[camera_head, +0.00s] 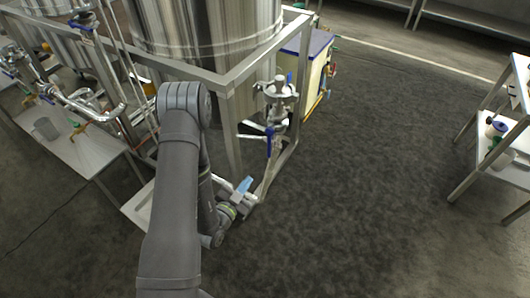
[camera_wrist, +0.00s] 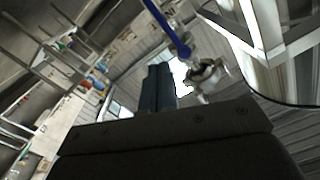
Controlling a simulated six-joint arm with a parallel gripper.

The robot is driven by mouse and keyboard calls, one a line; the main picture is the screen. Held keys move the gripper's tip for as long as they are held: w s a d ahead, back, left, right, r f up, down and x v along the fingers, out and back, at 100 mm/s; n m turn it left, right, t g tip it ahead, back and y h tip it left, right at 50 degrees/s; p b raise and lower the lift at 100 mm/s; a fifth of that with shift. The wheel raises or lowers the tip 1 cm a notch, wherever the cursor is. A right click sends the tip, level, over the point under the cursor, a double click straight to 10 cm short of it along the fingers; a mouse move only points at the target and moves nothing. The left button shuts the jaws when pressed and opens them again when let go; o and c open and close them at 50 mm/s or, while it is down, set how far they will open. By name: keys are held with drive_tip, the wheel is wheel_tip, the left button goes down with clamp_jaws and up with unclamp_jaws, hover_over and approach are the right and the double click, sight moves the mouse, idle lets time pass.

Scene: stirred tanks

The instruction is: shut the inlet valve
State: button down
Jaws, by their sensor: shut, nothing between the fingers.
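A steel valve assembly (camera_head: 278,100) stands at the front corner of the tank frame in the head view. A blue lever (camera_head: 269,138) hangs down on its lower part, and a small blue handle shows higher up. I cannot tell which valve is the inlet valve. My gripper (camera_head: 247,181) is below and a little left of the blue lever, apart from it. In the wrist view the dark fingers of my gripper (camera_wrist: 159,68) are together and empty. A blue lever (camera_wrist: 168,28) and a metal fitting (camera_wrist: 205,74) show just beyond the fingertips.
A large steel tank (camera_head: 205,30) stands in a metal frame (camera_head: 262,50) behind the valve. Pipes with more valves (camera_head: 85,105) run along the left. A box with a blue lid (camera_head: 312,52) is behind. A shelf (camera_head: 505,140) stands at the right. The floor between is clear.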

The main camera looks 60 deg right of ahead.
sight(269, 156)
drive_tip(key=s+d+f+m, duration=0.2)
drive_tip(key=s+d+m, duration=0.3)
drive_tip(key=m, duration=0.8)
drive_tip(key=w+d, duration=0.4)
drive_tip(key=d, duration=0.7)
drive_tip(key=shift+w+r, duration=0.15)
drive_tip(key=shift+w, duration=0.15)
drive_tip(key=shift+a, duration=0.1)
drive_tip(key=shift+w+m, duration=0.3)
drive_tip(key=shift+m, duration=0.1)
